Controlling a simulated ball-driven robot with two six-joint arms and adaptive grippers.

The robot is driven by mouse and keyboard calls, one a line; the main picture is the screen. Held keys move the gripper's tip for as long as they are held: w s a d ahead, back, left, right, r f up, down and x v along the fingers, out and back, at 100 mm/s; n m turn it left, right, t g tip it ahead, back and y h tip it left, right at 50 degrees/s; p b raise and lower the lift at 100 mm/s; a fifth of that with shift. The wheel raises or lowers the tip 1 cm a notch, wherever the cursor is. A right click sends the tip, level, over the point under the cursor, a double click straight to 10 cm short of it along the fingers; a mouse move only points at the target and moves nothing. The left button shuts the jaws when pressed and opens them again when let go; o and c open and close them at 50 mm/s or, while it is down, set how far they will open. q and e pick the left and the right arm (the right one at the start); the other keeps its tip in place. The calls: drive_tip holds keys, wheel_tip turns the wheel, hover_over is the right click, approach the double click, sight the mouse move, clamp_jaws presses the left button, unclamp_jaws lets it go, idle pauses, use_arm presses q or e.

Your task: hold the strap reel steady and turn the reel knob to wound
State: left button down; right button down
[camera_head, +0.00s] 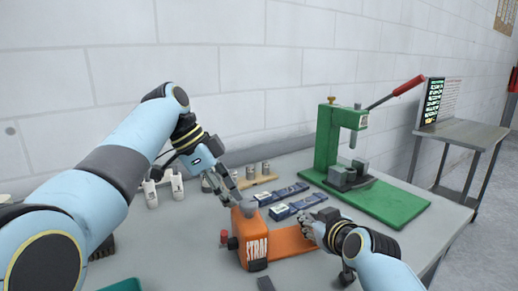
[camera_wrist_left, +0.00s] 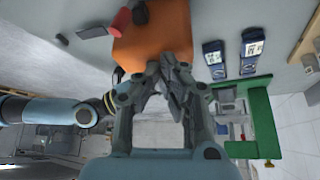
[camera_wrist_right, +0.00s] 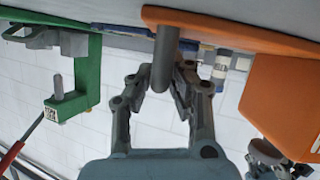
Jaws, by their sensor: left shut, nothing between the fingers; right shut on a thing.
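The orange strap reel (camera_head: 254,250), with white lettering on its side, stands on the table. A flat orange base extends right from it and also shows in the right wrist view (camera_wrist_right: 215,30). A red knob (camera_head: 224,237) with dark parts sticks out on its left side. My left gripper (camera_head: 236,198) is shut and empty, its tips just above the reel's grey top piece; in the left wrist view its fingers (camera_wrist_left: 176,62) overlap the orange body. My right gripper (camera_head: 318,226) is shut on a grey post (camera_wrist_right: 164,62) rising from the base. The head view hides the post.
A green press (camera_head: 326,150) with a red-handled lever stands at the back right. Blue packs (camera_head: 284,210) lie behind the reel, near metal cylinders on a wooden strip (camera_head: 258,180). A side table (camera_head: 462,132) stands further right.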

use_arm(q)
drive_tip(key=shift+w, duration=0.2)
idle(0.5)
drive_tip(key=shift+w+a+r, duration=0.1)
drive_tip(key=shift+a, duration=0.35)
wheel_tip(320, 180, up, 6)
drive_tip(key=shift+f, duration=0.1)
drive_tip(key=shift+s+d+f, duration=0.1)
drive_tip(key=shift+s+f, duration=0.3)
drive_tip(key=shift+f, duration=0.6)
drive_tip(key=shift+s+d+f, duration=0.15)
drive_tip(key=shift+s+f, duration=0.3)
drive_tip(key=shift+f, duration=0.55)
drive_tip(key=shift+s+d+f, duration=0.1)
drive_tip(key=shift+s+f, duration=0.3)
drive_tip(key=shift+f, duration=0.6)
